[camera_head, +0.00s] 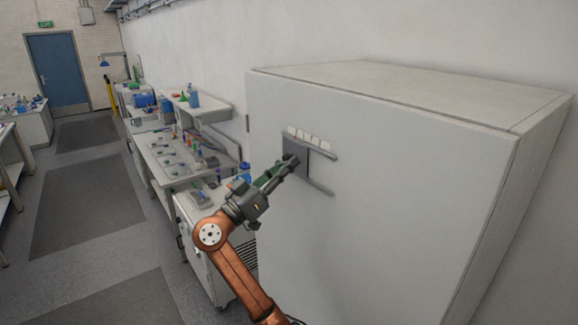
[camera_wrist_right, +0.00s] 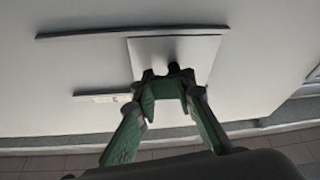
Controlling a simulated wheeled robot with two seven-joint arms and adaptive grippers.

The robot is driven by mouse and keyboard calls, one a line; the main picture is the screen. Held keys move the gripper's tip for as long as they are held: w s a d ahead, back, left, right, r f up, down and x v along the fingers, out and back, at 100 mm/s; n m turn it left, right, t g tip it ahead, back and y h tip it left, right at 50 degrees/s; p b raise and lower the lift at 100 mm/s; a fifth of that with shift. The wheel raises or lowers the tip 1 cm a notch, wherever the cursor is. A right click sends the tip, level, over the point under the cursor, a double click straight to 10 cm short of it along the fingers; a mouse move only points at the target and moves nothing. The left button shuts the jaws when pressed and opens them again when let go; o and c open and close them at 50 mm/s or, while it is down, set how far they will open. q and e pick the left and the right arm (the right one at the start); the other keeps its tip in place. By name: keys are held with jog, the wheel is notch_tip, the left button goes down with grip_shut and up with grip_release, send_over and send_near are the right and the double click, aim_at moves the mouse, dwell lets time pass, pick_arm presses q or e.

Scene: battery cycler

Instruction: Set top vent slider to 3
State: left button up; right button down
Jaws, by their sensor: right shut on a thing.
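The top vent slider is a grey plate (camera_head: 294,146) on the front of a big pale cabinet. It sits at the left end of two dark rails in the head view, and the rails run on to its right. The plate also shows in the wrist view (camera_wrist_right: 185,50). My right gripper (camera_head: 291,162) is at the plate, with its green fingers (camera_wrist_right: 165,76) shut on a small dark knob on it. Several white labels (camera_head: 308,138) line the top rail; their digits are too small to read. My left gripper is out of view.
The cabinet (camera_head: 400,210) fills the right side, its front flat and clear right of the rails. Left of it stand a white drawer unit and a workbench (camera_head: 175,165) with bottles and small items. Floor aisle (camera_head: 90,210) is open at left.

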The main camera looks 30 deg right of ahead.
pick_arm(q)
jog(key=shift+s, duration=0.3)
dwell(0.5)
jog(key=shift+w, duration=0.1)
pick_arm(e)
jog(key=c, duration=1.8)
grip_release()
